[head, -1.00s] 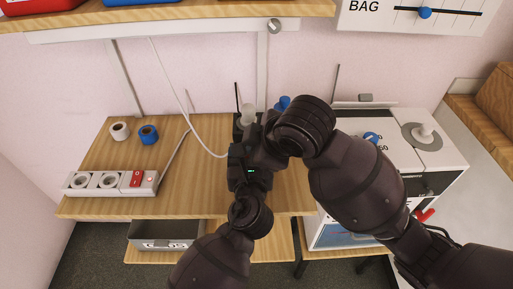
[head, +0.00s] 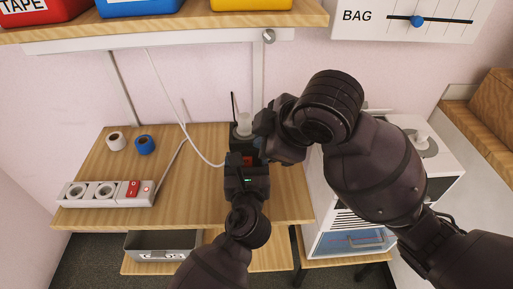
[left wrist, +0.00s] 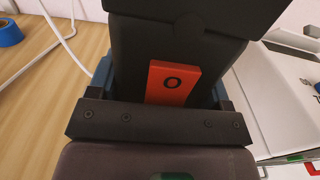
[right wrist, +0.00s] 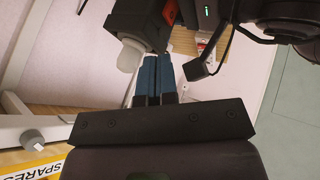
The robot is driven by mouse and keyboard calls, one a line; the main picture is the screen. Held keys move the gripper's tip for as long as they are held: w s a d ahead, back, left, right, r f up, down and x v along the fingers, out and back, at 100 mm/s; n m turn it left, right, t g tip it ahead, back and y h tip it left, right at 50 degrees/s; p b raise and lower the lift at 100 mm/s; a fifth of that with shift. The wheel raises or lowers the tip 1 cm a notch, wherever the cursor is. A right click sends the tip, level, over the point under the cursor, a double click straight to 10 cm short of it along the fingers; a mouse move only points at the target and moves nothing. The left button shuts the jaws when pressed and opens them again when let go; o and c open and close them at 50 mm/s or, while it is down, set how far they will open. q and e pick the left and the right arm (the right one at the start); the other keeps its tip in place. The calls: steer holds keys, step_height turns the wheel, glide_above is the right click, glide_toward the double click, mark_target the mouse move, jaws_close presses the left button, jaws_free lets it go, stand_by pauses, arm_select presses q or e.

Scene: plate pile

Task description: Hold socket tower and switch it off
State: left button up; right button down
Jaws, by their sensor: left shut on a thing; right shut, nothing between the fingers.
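The black socket tower (head: 243,141) stands at the right part of the wooden table, with a pale plug-like piece (head: 244,122) on top. Its red switch (left wrist: 174,83), marked O, faces the left wrist view. My left gripper (head: 247,168) is shut around the tower's sides, a blue finger showing on each side. My right gripper (right wrist: 154,80) is shut and empty, its blue fingers together close beside the tower (right wrist: 141,16). Whether they touch it I cannot tell. In the head view my right arm hides part of the tower.
A white power strip (head: 104,194) with a red switch and small lit lamp lies at the table's left front. White and blue tape rolls (head: 145,145) sit behind it. A white machine (head: 410,185) stands at right, a grey bin (head: 162,245) below. The table's middle is mostly clear.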

steer(key=shift+w+r+v, duration=0.1)
steer(key=shift+w+v, duration=0.1)
steer(key=shift+v, duration=0.8)
steer(key=shift+w+r+v, duration=0.15)
steer(key=shift+v, duration=0.85)
